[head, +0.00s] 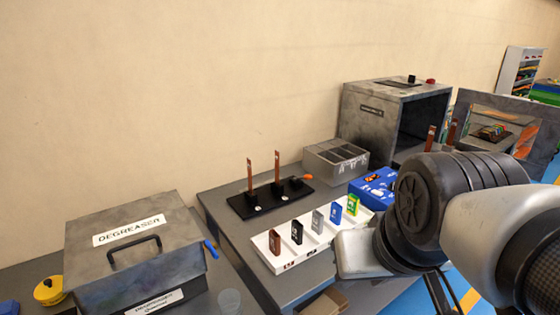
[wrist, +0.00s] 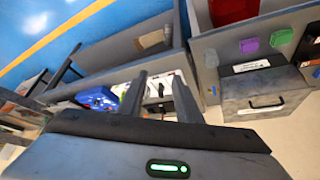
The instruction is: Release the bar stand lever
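The bar stand (head: 243,206) is a black base on the grey bench in the head view, with two upright copper bars (head: 277,172) on it. An orange-tipped lever (head: 308,178) shows at its right end. I cannot tell whether the lever is locked or released. My arm is at the right of the head view, well apart from the stand, and mostly hides the gripper there. In the wrist view my gripper (wrist: 160,74) has its two dark fingers apart, with nothing held between them. I cannot make out the lever in the wrist view.
A white tray (head: 262,244) with several coloured blocks lies in front of the stand. A grey divided bin (head: 320,160), a blue box (head: 366,190) and an open metal cabinet (head: 368,130) stand to the right. The degreaser box (head: 92,257) is at the left.

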